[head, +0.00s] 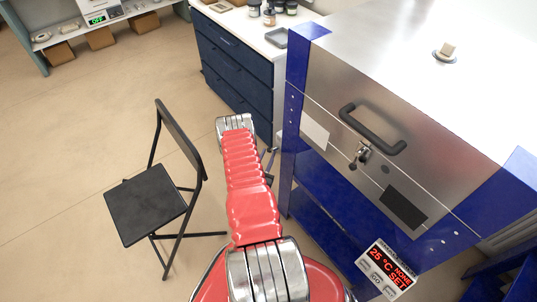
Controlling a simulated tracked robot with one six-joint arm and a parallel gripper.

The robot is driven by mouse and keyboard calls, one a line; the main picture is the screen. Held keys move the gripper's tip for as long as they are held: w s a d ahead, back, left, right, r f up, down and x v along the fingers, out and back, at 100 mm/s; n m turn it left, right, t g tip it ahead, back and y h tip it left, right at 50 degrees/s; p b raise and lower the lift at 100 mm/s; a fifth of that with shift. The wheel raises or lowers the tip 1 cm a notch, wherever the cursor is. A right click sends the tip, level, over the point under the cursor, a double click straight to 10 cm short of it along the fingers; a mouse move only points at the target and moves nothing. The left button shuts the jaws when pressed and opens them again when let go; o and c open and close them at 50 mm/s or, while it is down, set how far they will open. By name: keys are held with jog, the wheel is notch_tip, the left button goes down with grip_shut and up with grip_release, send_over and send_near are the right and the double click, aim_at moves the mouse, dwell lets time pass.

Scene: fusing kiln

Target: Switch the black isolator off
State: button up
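I cannot make out a black isolator in the head view. The kiln (360,95), a steel box with blue corners on a blue stand, fills the right side. Its front has a black bar handle (372,129), a metal latch (361,154) and a dark plate (403,207). Below is a controller (387,270) reading 25 °C, NONE and SET in red. My red arm rises from the bottom centre to a silver joint. Small dark parts at its right, perhaps my gripper (269,163), are mostly hidden behind the arm; their opening does not show.
A black folding chair (147,203) stands left of my arm. A dark blue drawer cabinet (234,62) with jars on top is behind. A shelf (95,33) at the top left bears boxes and a device with a green OFF display (97,20). The floor (70,130) at the left is clear.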

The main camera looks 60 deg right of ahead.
jog(key=shift+d, duration=0.45)
grip_shut()
jog(key=shift+s, duration=0.1)
dwell(0.6)
